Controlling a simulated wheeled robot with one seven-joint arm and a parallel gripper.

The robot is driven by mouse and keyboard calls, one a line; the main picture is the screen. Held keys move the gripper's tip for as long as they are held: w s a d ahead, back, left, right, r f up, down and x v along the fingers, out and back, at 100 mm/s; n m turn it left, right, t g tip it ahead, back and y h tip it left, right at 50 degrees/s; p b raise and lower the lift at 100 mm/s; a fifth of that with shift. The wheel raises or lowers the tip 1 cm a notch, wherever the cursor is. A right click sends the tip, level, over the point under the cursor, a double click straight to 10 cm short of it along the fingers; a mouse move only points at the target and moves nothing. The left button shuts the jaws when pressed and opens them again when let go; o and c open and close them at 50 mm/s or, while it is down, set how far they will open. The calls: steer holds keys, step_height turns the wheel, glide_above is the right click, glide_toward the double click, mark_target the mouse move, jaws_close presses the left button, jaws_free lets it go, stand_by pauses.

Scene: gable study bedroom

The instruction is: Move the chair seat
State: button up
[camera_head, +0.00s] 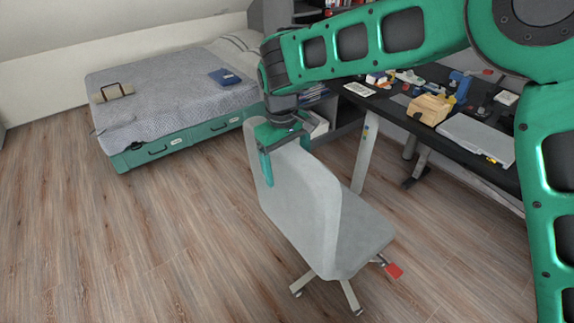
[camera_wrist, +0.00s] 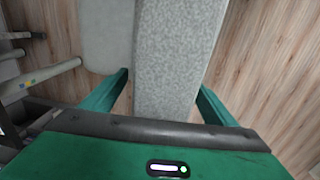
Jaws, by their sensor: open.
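The grey office chair stands on the wood floor, its backrest (camera_head: 300,205) towards me and its seat (camera_head: 360,240) behind it, to the right. In the wrist view the backrest's top edge (camera_wrist: 172,60) runs between the two green fingers, with the seat (camera_wrist: 105,35) to its left. My gripper (camera_head: 285,155) is open at the top of the backrest, one finger on the near side; the other is mostly hidden in the head view. In the wrist view my gripper (camera_wrist: 165,98) straddles the backrest; I cannot tell whether either finger touches it.
A black desk (camera_head: 440,120) with several tools and a wooden block stands right of the chair, its pale leg (camera_head: 366,150) close by. A bed (camera_head: 180,95) with green drawers is at the back left. A red-tipped lever (camera_head: 393,270) juts from under the seat. Floor at left is clear.

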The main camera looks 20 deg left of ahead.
steer(key=r, duration=1)
steer(key=shift+s+a+r, duration=0.25)
steer(key=shift+s+r, duration=0.05)
steer(key=shift+r, duration=0.05)
